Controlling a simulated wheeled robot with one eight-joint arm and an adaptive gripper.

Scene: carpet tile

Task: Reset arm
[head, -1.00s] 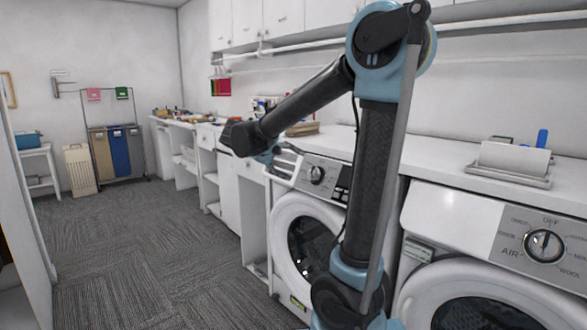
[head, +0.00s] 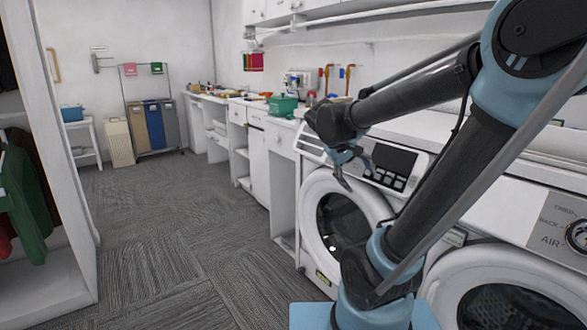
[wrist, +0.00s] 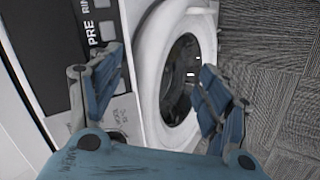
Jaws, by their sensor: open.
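My gripper (head: 356,170) hangs from my dark and blue arm in front of the nearer-left washer's control panel in the head view. In the wrist view my gripper (wrist: 163,82) shows two blue fingers spread wide apart with nothing between them. Behind the fingers are the white front of the washer (wrist: 150,60), its round door and part of its panel. The fingers appear clear of the washer, but the exact gap cannot be told.
A second machine (head: 545,215) stands at the right, partly behind my arm. A green basket (head: 283,106) sits on the long counter. An open wardrobe with clothes (head: 25,195) is at the left. The carpet aisle (head: 165,235) is clear, with hampers (head: 152,125) at its far end.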

